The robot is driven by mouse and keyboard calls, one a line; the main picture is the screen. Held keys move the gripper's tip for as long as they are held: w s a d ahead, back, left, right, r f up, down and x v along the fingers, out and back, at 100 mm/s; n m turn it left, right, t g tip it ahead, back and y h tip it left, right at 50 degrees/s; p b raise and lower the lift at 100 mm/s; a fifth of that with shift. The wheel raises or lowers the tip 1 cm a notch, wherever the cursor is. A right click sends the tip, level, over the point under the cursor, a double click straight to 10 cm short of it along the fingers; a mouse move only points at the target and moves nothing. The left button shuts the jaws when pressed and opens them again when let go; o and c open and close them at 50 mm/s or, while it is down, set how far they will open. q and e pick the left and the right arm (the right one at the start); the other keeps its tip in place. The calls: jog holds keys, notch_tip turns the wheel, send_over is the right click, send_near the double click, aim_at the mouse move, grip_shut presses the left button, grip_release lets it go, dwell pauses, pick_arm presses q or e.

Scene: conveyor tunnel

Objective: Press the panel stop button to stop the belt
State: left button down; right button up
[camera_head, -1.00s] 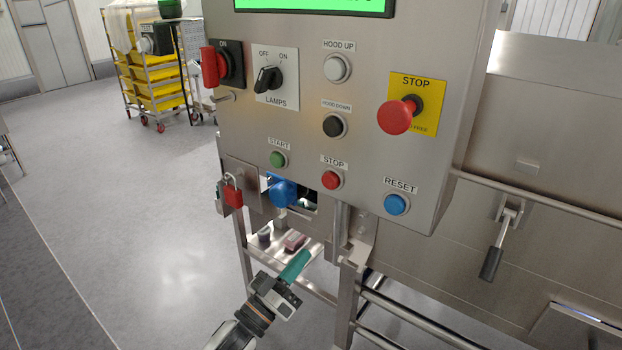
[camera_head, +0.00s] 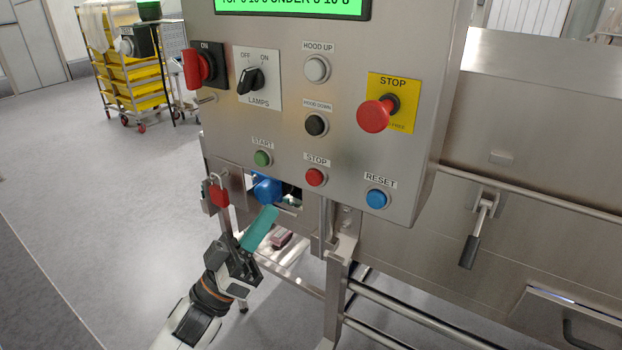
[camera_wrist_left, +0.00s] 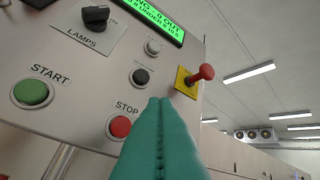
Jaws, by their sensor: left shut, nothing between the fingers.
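The control panel (camera_head: 350,150) is a steel box with labelled controls. The small red STOP button (camera_head: 316,177) sits on its lower row, between the green START button (camera_head: 262,158) and the blue RESET button (camera_head: 377,198). A larger red mushroom stop (camera_head: 374,116) on a yellow plate is at the upper right. My left gripper (camera_head: 268,215) has teal fingers, shut and empty, below and left of the red STOP button, apart from it. In the left wrist view the closed fingers (camera_wrist_left: 160,125) point up, with the STOP button (camera_wrist_left: 120,126) just left of their tips. My right gripper is not in view.
A red padlock (camera_head: 219,194) hangs at the panel's lower left, near a blue connector (camera_head: 266,189). A lever handle (camera_head: 470,250) is on the steel housing at right. A cart with yellow trays (camera_head: 135,75) stands behind left. Open floor lies at left.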

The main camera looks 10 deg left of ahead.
aim_at(313, 175)
pick_arm(q)
jog(key=w+d+b, duration=0.1)
jog(key=w+d, duration=0.2)
jog(key=w, duration=0.5)
jog(key=shift+w+b, duration=0.15)
jog(key=shift+b, duration=0.15)
dwell(1.8)
jog(key=shift+w+d, duration=0.15)
jog(key=shift+w, duration=0.25)
jog(key=shift+w+d, duration=0.15)
jog(key=shift+w, duration=0.35)
dwell(0.7)
jog(key=shift+s, duration=0.1)
jog(key=shift+s+a+p, duration=0.3)
jog(key=shift+s, duration=0.55)
